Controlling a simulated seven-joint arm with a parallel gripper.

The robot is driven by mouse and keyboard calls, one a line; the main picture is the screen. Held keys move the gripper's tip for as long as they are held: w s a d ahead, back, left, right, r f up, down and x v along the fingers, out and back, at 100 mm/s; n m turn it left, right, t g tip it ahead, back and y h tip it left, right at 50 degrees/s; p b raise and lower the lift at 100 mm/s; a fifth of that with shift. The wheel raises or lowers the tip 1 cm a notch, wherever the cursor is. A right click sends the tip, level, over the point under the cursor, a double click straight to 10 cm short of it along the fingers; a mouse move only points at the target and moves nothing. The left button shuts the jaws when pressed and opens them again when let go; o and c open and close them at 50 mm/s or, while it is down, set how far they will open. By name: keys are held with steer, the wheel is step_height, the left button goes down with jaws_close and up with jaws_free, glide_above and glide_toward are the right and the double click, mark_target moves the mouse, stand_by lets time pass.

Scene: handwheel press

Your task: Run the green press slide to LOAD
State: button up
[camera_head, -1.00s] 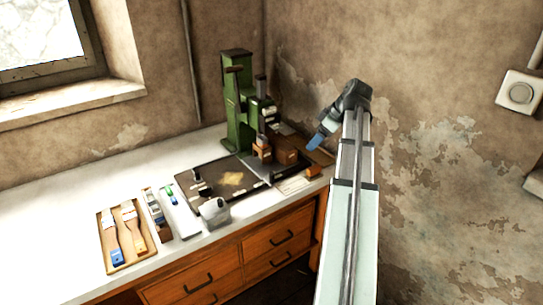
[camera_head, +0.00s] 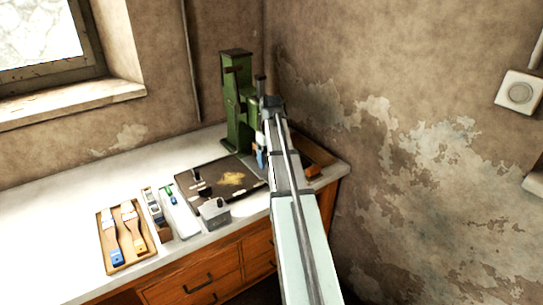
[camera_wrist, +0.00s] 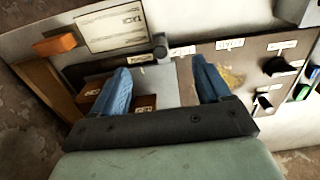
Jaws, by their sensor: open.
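The green press (camera_head: 237,105) stands upright at the back of the bench in the head view. My arm hides its right side, so its slide and any LOAD mark there cannot be made out. My gripper (camera_wrist: 163,80) is open, with its two blue fingers apart and nothing gripped. A pale grey strip shows between and beyond the fingers in the wrist view. In the head view a blue finger (camera_head: 261,158) shows low in front of the press, beside the dark base plate (camera_head: 210,186).
In the wrist view, brown labelled blocks (camera_wrist: 92,88) lie by the left finger, with an orange block (camera_wrist: 55,45) and a printed card (camera_wrist: 115,28) beyond. Black knobs (camera_wrist: 281,66) stand at the right. A brush tray (camera_head: 148,258) and a grey box (camera_head: 214,212) sit front left.

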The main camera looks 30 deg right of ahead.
step_height(320, 180, down, 9)
steer(key=shift+r, duration=0.2)
steer(key=shift+c, duration=0.4)
steer(key=c, duration=1.2)
steer(key=shift+a, duration=0.15)
steer(key=shift+c, duration=0.3)
steer(key=shift+a, duration=8.35)
steer(key=o, duration=1.3)
steer(key=shift+a, duration=0.1)
steer(key=shift+c, duration=0.2)
